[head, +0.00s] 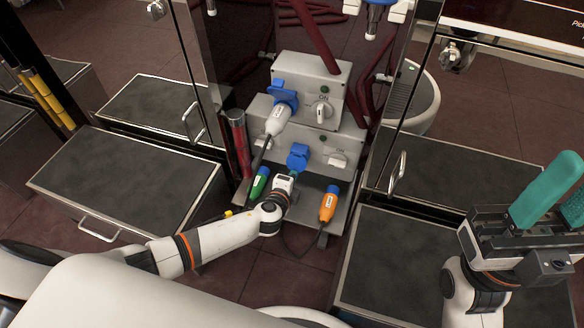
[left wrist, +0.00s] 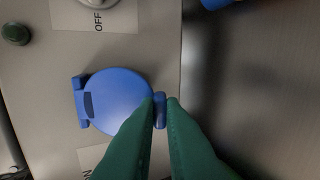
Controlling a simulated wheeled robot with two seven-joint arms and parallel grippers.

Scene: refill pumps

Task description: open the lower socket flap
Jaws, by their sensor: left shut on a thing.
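The lower socket flap (head: 297,157) is a blue round lid on the front of the lower grey box (head: 310,137). In the left wrist view the flap (left wrist: 115,98) lies flat over its socket, with its hinge at the left and a small tab at the right. My left gripper (head: 289,176) is at the flap. Its green fingertips (left wrist: 165,103) are shut on the flap's tab. The fingers hide part of the lid's edge. My right gripper (head: 576,178) is open and empty at the far right, away from the boxes.
A white plug (head: 277,120) sits at the upper socket below its raised blue flap (head: 285,90). A green plug (head: 260,183) and an orange plug (head: 327,204) are on either side of my left gripper. A white knob (head: 337,158) is right of the lower flap.

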